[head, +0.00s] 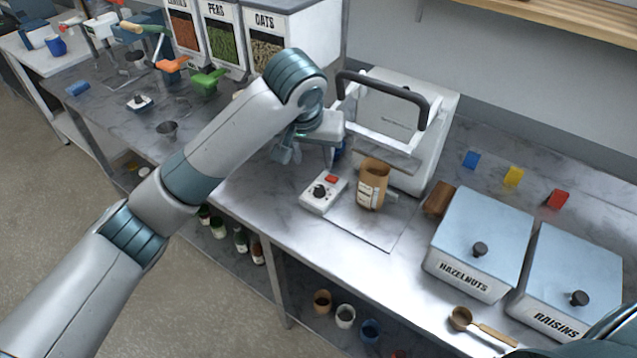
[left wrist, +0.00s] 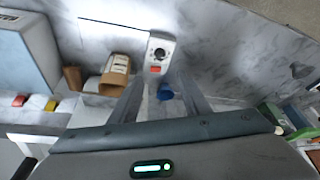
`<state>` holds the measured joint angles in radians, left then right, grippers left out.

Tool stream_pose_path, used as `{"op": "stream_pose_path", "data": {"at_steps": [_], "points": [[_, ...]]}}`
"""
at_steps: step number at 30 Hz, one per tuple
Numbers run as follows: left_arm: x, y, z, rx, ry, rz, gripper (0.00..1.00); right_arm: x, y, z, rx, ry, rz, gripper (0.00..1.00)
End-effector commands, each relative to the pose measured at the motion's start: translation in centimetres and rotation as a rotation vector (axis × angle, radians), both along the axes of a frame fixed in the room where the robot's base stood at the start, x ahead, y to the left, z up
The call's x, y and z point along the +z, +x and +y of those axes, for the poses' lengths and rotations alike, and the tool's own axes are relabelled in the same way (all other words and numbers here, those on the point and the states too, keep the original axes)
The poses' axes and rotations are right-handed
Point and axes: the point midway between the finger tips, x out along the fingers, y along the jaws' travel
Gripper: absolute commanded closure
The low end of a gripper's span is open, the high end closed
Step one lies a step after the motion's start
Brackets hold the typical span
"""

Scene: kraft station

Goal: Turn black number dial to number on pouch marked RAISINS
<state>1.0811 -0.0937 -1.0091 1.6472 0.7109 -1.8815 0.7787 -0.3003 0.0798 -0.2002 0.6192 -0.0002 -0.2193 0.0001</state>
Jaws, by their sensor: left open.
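The black number dial (head: 320,191) sits on a white control box (head: 311,202) with a red button, on the counter in front of the sealer. In the left wrist view the dial (left wrist: 159,53) lies beyond the fingers. A brown kraft pouch (head: 380,170) with a white label stands upright beside the box; it also shows in the left wrist view (left wrist: 125,62). Its label is too small to read. My left gripper (head: 283,152) is open, above and behind the box and apart from the dial; its fingers also show in the left wrist view (left wrist: 161,85). My right gripper is out of view.
The white sealer (head: 392,105) with a dark handle stands behind the pouch. Bins marked HAZELNUTS (head: 480,225) and RAISINS (head: 575,265) stand at right, with a scoop (head: 462,318) in front. A blue object (left wrist: 165,92) lies near my left fingers.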

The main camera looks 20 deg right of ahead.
Motion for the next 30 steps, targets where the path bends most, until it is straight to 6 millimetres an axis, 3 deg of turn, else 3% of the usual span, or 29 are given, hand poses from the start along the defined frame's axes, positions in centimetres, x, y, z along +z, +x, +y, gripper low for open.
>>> {"op": "stream_pose_path", "data": {"at_steps": [11,30], "points": [[-2.2,0.8,-0.4,0.003,0.002,0.004,0.57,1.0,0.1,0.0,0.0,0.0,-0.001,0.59],[-12.4,4.4,-2.5,0.001,0.002,0.003,0.57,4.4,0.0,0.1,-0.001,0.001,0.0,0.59]]}}
